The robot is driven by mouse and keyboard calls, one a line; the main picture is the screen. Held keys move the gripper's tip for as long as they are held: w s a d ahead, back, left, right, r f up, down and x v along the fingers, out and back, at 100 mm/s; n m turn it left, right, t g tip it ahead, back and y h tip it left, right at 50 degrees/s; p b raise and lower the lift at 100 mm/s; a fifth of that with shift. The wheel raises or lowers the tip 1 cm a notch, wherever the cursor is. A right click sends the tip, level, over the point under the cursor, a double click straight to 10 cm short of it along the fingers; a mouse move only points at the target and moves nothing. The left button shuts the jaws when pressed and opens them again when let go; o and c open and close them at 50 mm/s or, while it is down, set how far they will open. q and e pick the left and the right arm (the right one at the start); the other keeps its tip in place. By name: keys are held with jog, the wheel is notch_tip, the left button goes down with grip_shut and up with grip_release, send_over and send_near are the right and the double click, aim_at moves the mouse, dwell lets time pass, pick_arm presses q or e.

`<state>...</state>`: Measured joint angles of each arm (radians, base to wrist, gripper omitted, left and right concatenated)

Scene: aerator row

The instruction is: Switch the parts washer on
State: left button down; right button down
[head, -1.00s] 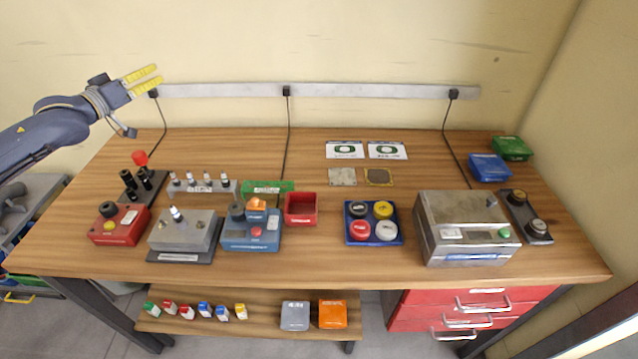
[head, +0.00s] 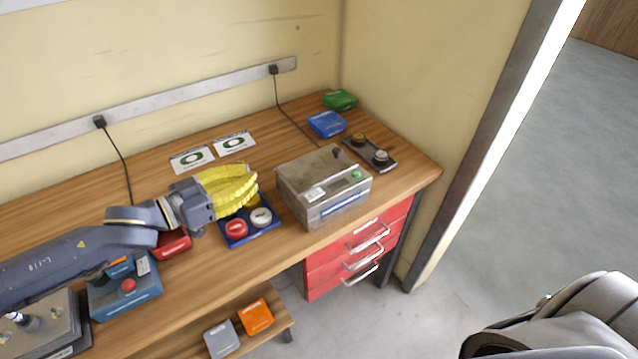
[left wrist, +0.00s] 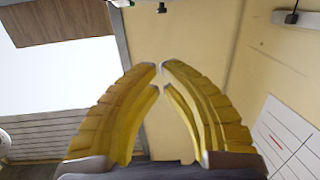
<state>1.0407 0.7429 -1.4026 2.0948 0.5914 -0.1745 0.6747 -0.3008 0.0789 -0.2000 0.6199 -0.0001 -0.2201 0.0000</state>
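The metal box (head: 322,188), which I take for the parts washer, stands near the right end of the bench. A green button (head: 356,174) and a dark knob (head: 337,153) are on its top, with pale labels on top and front. My left gripper (head: 255,182) is left of the box, above the blue tray (head: 232,241), apart from the box. Its yellow fingers bow inward and their tips almost meet, with nothing between them, also in the left wrist view (left wrist: 159,66). My right gripper is not seen.
The blue tray holds red and white round caps, partly hidden by my gripper. A dark plate with two knobs (head: 369,152) lies right of the box. Blue (head: 327,124) and green (head: 341,99) boxes sit behind. Red drawers (head: 355,255) hang below. A wall closes the right side.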

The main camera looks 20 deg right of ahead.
pick_arm(q)
jog(key=shift+m+g+h, duration=0.3)
jog(key=shift+m+g, duration=0.5)
jog(key=shift+g, duration=0.1)
jog(key=s+d, duration=0.4)
jog(key=shift+d+f, duration=0.1)
jog(key=shift+f, duration=0.1)
jog(key=shift+w, duration=0.1)
